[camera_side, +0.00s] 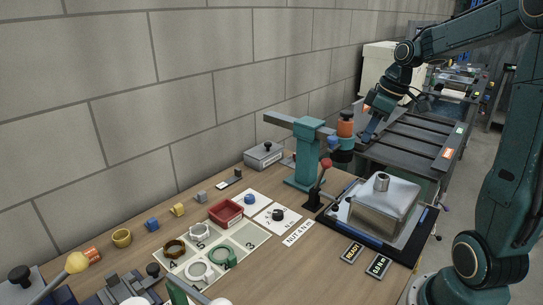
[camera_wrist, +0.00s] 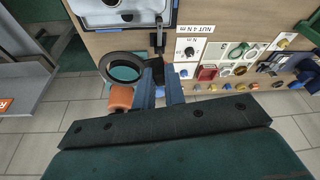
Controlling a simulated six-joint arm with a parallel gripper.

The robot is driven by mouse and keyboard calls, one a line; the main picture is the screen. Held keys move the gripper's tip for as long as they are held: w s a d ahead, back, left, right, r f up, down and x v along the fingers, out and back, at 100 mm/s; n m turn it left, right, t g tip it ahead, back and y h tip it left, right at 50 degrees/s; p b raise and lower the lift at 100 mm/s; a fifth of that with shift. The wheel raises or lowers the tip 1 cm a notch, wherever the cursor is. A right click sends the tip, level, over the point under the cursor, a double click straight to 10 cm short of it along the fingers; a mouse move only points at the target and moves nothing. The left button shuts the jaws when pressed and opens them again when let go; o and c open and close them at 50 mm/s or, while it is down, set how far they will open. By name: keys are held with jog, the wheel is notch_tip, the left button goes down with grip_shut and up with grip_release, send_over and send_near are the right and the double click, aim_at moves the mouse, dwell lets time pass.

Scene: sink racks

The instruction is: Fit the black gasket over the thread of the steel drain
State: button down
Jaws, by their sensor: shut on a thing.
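The steel drain (camera_side: 382,179) stands upright on top of the upturned grey sink (camera_side: 378,215), with nothing seen around it. It also shows near the top edge of the wrist view (camera_wrist: 127,16). My gripper (camera_wrist: 158,72) is closed, its blue fingers at the right edge of the black gasket (camera_wrist: 103,62), a wide ring. Teal shows through the ring. In the side view my gripper (camera_side: 364,136) is high above and behind the sink, beside the teal post, and the black gasket (camera_side: 342,144) appears left of the fingers. The exact grip contact is hard to see.
A teal post (camera_side: 308,160) with a steel bar and an orange cylinder (camera_side: 346,128) stands behind the sink. A red-knobbed lever (camera_side: 322,180) rises left of the sink. A conveyor (camera_side: 425,135) lies behind.

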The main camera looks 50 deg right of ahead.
jog(key=s+d+f+m, duration=0.2)
jog(key=s+f, duration=0.2)
jog(key=f, duration=0.1)
jog(key=shift+s+d+f+m+h, duration=0.15)
jog(key=shift+f+m+h, duration=0.1)
jog(key=shift+m+h, duration=0.15)
jog(key=shift+f, duration=0.2)
jog(key=shift+f, duration=1.95)
jog(key=shift+f, duration=3)
dwell(1.5)
jog(key=c, duration=1.4)
grip_release()
